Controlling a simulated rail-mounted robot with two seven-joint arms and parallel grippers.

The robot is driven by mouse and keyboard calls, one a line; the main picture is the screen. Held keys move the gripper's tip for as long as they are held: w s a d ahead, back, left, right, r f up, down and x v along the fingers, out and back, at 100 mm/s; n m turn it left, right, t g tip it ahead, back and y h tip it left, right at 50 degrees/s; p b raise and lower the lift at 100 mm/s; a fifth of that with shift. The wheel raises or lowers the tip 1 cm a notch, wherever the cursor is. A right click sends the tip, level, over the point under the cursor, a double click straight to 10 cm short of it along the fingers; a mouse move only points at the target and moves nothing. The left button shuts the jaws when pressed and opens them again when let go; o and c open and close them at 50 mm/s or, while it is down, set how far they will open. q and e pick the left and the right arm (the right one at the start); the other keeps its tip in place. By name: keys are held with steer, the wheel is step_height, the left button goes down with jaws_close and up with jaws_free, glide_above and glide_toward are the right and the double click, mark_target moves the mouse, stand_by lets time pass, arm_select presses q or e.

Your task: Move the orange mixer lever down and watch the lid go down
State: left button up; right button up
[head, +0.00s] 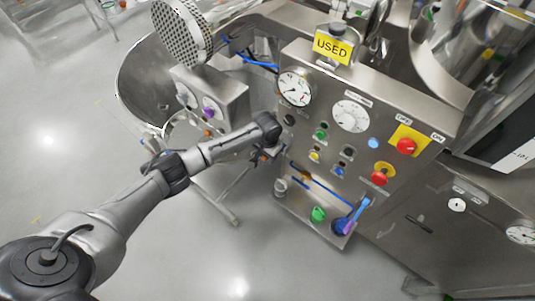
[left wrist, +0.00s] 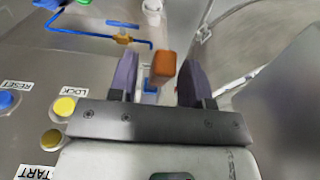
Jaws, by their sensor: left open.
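The orange lever (left wrist: 163,68) shows in the left wrist view as a small upright block with a blue part below it. My left gripper (left wrist: 158,62) is open, with one dark finger on each side of the lever. A gap shows on both sides, and I cannot tell how deep the lever lies between the fingers. In the head view my left gripper (head: 265,156) is at the left edge of the steel control panel (head: 330,105), and the lever is hidden behind it. I cannot make out which part is the lid. My right gripper is not in view.
Blue tubing with a brass fitting (left wrist: 123,39) runs close to the gripper. A steel bowl (head: 140,80) stands behind. The floor at front is clear.

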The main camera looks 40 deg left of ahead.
arm_select(q)
jaws_close()
stand_by(0.5)
